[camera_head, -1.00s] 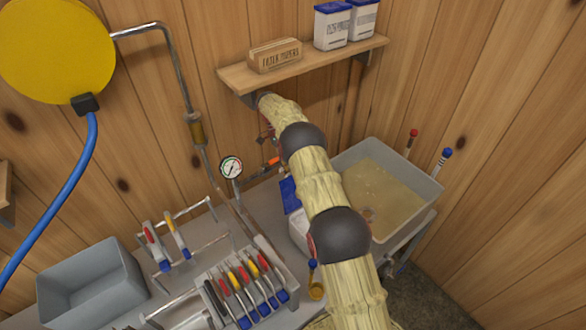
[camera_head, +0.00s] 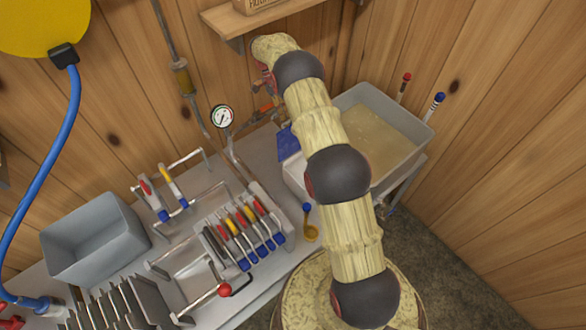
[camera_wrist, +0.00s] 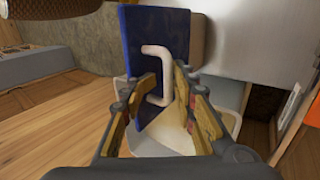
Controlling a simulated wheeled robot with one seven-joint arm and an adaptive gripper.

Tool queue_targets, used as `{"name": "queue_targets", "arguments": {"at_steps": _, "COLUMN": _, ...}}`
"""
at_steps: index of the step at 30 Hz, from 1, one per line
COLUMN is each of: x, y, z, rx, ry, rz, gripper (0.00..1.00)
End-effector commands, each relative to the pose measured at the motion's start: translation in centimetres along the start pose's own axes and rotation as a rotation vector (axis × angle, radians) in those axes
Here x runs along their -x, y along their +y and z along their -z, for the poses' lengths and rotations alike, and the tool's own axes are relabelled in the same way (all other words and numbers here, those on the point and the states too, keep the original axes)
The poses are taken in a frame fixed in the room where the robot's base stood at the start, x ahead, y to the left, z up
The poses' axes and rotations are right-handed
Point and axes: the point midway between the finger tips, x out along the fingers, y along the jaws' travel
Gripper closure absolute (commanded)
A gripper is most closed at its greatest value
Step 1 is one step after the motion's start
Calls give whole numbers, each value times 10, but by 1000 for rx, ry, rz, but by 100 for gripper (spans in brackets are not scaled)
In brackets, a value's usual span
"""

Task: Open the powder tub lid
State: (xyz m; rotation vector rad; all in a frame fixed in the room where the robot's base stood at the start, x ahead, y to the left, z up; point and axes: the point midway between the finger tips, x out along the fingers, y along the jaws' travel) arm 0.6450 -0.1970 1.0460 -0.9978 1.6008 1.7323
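The powder tub (camera_head: 294,178) is white and stands on the bench left of the basin, partly hidden by my arm. Its blue lid (camera_head: 288,143) appears tilted up at the tub's back side; the exact angle is unclear. In the wrist view the lid (camera_wrist: 190,45) shows its pale bracket handle (camera_wrist: 158,50), and the tub's pale rim (camera_wrist: 232,122) lies below it. My gripper (camera_wrist: 165,80) is open, its fingers apart on either side of the handle's lower part. Contact with the handle cannot be told.
A grey basin of tan liquid (camera_head: 428,128) stands right of the tub. A pressure gauge (camera_head: 222,117) and pipes stand behind. A rack of coloured-handled tools (camera_head: 245,230), a yellow scoop (camera_head: 311,232) and a grey bin (camera_head: 90,240) are on the bench. A wall shelf (camera_head: 225,18) is above.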

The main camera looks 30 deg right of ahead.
Motion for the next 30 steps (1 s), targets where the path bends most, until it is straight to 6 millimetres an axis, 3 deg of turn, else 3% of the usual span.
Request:
{"name": "queue_targets", "arguments": {"at_steps": 7, "x": -16, "y": 39, "z": 0, "rx": -1, "ry": 0, "rz": -1, "gripper": 73}}
{"name": "queue_targets", "arguments": {"at_steps": 16, "x": -56, "y": 76, "z": -1, "rx": 0, "ry": -1, "rz": -3, "gripper": 73}}
{"name": "queue_targets", "arguments": {"at_steps": 30, "x": -96, "y": 97, "z": 0, "rx": -1, "ry": 1, "rz": 226, "gripper": 73}}
